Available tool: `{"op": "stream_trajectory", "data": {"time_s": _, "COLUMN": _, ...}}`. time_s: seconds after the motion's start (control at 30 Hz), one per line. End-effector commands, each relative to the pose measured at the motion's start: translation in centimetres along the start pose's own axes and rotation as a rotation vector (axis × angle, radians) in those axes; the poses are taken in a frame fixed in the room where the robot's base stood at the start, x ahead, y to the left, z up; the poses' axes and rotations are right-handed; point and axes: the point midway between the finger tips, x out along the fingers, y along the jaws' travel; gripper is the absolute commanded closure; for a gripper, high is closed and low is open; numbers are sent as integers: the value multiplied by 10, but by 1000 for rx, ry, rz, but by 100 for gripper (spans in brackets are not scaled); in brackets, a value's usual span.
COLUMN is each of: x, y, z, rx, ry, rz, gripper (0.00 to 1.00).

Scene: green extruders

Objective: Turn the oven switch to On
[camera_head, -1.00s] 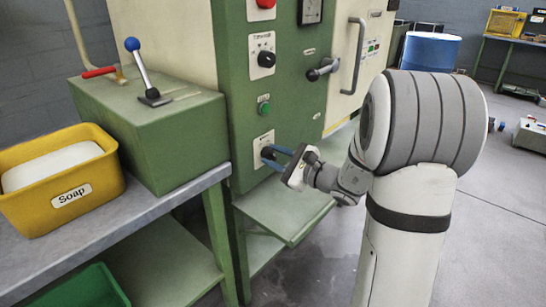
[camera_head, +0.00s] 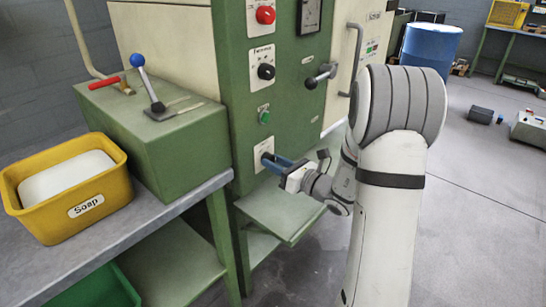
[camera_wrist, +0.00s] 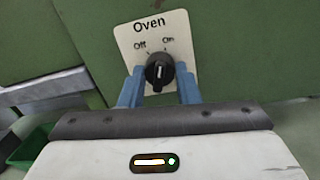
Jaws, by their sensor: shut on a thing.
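The oven switch (camera_wrist: 159,72) is a round black knob on a white plate (camera_wrist: 178,28) marked Oven, Off and On. In the wrist view its white mark points roughly up, between the Off and On words. The plate also shows low on the green panel in the head view (camera_head: 262,148). My gripper (camera_wrist: 160,80) has its two blue fingers on either side of the knob, shut on it. In the head view my gripper (camera_head: 268,161) reaches the plate from the right and its fingers hide most of the knob.
Above the plate are a green button (camera_head: 264,116), a black rotary knob (camera_head: 266,71) and a red button (camera_head: 265,15). A lever handle (camera_head: 320,75) sticks out near my arm. A green shelf (camera_head: 285,212) lies below. A yellow soap bin (camera_head: 75,205) stands on the left table.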

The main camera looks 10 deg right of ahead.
Motion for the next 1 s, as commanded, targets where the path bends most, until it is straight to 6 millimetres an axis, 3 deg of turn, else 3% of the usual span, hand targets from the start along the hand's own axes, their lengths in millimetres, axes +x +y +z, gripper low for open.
{"op": "stream_trajectory", "data": {"time_s": 0.4, "x": 0, "y": 3, "z": -4, "rx": 170, "ry": 2, "rz": -4, "gripper": 93}}
{"op": "stream_trajectory", "data": {"time_s": 0.9, "x": 0, "y": 3, "z": -5, "rx": 186, "ry": 0, "rz": -4, "gripper": 93}}
{"op": "stream_trajectory", "data": {"time_s": 0.93, "x": 0, "y": 3, "z": -5, "rx": 186, "ry": 0, "rz": -4, "gripper": 69}}
{"op": "stream_trajectory", "data": {"time_s": 1.0, "x": 0, "y": 2, "z": -4, "rx": 185, "ry": -1, "rz": -4, "gripper": 63}}
